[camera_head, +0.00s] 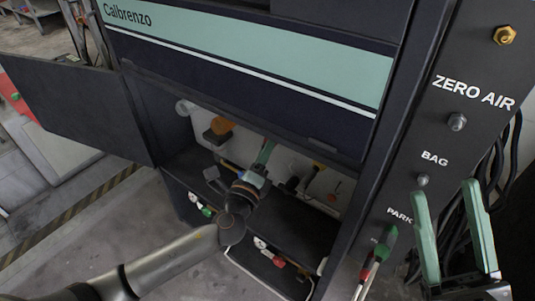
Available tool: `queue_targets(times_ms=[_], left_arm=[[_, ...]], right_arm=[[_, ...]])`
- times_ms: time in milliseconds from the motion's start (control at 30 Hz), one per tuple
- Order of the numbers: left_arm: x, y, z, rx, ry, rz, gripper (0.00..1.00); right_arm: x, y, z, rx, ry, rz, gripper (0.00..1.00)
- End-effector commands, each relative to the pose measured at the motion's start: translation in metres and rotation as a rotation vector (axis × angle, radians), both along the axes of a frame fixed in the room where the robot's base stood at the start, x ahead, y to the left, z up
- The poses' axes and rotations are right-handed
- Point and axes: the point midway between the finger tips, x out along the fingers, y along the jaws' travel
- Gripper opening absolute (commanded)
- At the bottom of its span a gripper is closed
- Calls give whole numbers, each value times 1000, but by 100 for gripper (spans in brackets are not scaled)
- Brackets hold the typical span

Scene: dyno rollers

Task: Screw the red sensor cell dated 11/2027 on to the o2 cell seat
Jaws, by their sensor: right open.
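My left arm reaches from the lower left into the open bay of the Calbrenzo cabinet. My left gripper (264,152) is inside the bay, seen partly from behind, and whether its fingers are open or hold something cannot be made out. My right gripper (446,190) is open and empty, with green fingers pointing up, in front of the right panel near the PARK label. A small red and white part (276,262) lies in the lower part of the cabinet, below my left wrist. Its date is not readable. I cannot single out the o2 cell seat among the small fittings in the bay.
The cabinet's dark door (75,110) stands open at the left. An orange knob (221,126) is in the bay. A green and white part (207,211) sits low at left. The right panel (470,60) carries fittings; a green-and-red handled hose (378,255) hangs by PARK.

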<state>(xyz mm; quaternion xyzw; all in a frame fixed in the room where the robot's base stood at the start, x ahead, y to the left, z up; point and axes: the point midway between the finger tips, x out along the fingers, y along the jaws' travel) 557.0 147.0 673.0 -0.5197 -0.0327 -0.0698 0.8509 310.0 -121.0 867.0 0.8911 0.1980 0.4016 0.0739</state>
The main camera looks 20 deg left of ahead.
Motion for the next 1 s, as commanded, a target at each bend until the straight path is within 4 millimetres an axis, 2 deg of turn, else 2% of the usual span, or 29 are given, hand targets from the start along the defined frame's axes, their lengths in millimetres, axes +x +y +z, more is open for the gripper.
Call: queue_targets(times_ms=[33, 100, 433, 533, 767, 800, 1000], left_arm=[[2, 2, 4, 83, -49, 4, 0], [2, 3, 5, 202, -94, 6, 0], [2, 3, 10, 777, -305, 6, 0], [2, 2, 12, 857, -335, 6, 0], [2, 1, 14, 864, -339, 7, 0], [2, 1, 14, 864, -339, 7, 45], [2, 1, 9, 862, -331, 1, 68]], right_arm=[[0, 1, -10, -7, 3, 3, 55], [0, 2, -17, -16, 3, 0, 55], [1, 5, -42, -44, 4, -12, 55], [2, 6, -44, -44, 7, -16, 55], [2, 5, -42, -38, 9, -19, 55], [2, 5, -42, -38, 9, -19, 55], [2, 5, -42, -36, 8, -17, 55]])
